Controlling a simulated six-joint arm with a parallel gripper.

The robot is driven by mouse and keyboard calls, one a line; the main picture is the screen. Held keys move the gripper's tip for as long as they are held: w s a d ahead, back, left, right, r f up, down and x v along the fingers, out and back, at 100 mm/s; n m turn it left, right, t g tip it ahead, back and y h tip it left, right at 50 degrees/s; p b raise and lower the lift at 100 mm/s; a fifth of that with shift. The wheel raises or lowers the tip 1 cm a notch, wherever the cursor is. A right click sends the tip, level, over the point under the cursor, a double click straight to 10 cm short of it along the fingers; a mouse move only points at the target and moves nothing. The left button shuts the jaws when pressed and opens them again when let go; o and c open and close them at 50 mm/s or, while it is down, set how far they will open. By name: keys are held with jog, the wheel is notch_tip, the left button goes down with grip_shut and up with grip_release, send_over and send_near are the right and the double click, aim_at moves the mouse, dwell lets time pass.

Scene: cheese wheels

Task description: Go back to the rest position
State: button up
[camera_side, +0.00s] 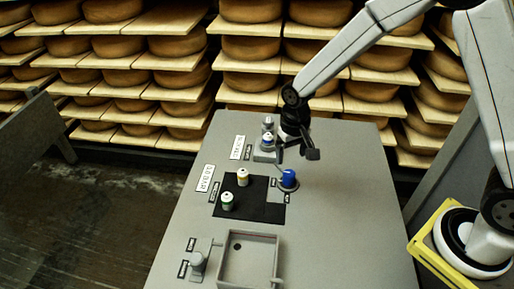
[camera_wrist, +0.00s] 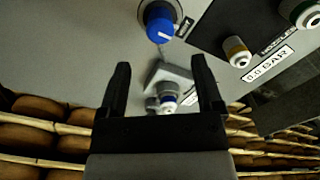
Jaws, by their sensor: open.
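My gripper (camera_side: 297,148) is above the far part of the grey table (camera_side: 335,215), with its jaws open. In the wrist view my gripper (camera_wrist: 160,82) shows two black fingers apart with nothing held between them. A small white cylinder with a blue band (camera_side: 268,140) stands in a grey holder just left of my gripper. In the wrist view this banded cylinder (camera_wrist: 167,97) appears between and beyond the fingers. A blue knob (camera_side: 288,178) is on the table below my gripper, and it also shows in the wrist view (camera_wrist: 159,22).
A black mat (camera_side: 262,212) bears a yellow-banded cylinder (camera_side: 243,177) and a green-banded cylinder (camera_side: 227,201). A grey open tray (camera_side: 221,262) and a grey fitting (camera_side: 198,262) are nearer. Shelves of cheese wheels (camera_side: 180,45) stand behind the table. The table's right side is clear.

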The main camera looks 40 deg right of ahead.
dwell(0.3)
jog(key=shift+s+d+r, duration=0.3)
jog(key=shift+s+r, duration=0.05)
jog(key=shift+r, duration=0.05)
jog(key=s+d+r+n+t, duration=0.1)
jog(key=s+d+r, duration=0.1)
jog(key=s, duration=0.4)
jog(key=s+d+r+n+t, duration=0.1)
jog(key=s+d+r, duration=0.2)
jog(key=s, duration=0.3)
jog(key=shift+d+t, duration=0.3)
jog(key=shift+d, duration=0.05)
